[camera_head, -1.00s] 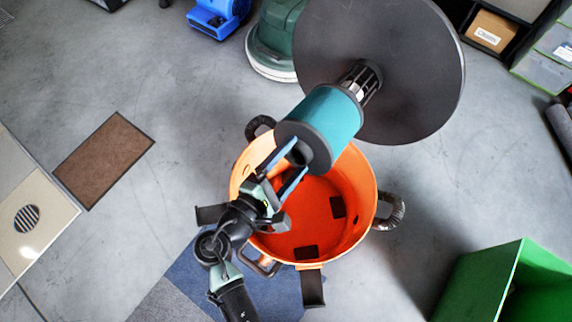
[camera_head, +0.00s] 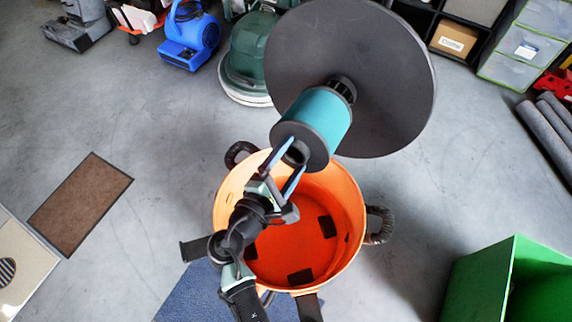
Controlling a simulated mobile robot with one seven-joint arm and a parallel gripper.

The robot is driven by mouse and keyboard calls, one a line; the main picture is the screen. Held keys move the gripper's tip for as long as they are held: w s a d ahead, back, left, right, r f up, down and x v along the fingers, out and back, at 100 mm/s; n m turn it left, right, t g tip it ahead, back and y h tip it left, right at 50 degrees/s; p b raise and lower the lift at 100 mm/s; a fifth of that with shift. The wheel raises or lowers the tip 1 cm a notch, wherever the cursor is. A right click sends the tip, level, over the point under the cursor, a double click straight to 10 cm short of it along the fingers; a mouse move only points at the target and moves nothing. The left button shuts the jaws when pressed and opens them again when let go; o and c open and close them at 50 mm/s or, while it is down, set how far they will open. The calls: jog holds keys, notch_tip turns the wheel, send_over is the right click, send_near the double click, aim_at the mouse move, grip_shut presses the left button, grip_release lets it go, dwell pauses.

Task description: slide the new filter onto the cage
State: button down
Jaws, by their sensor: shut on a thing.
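The new filter (camera_head: 325,117) is a teal cylinder with dark end rings. It sits over the black cage (camera_head: 342,88), whose ribs show only as a short stretch between the filter and the large dark round lid (camera_head: 385,65). My gripper (camera_head: 292,164) is shut on the filter's near end ring, at its lower left side. The filter is tilted, in line with the cage. The inside of the filter and the cage's near end are hidden.
An open orange drum (camera_head: 222,207) with black feet and hoses stands below. A green bin (camera_head: 478,275) is at the lower right. A blue blower (camera_head: 190,38) and a green floor machine (camera_head: 243,62) stand at the back.

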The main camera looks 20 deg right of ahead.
jog(key=shift+b+x, duration=1.4)
jog(key=shift+x, duration=3.1)
grip_release()
jog(key=shift+a, duration=0.1)
jog(key=p+v, duration=0.4)
jog(key=v, duration=1.4)
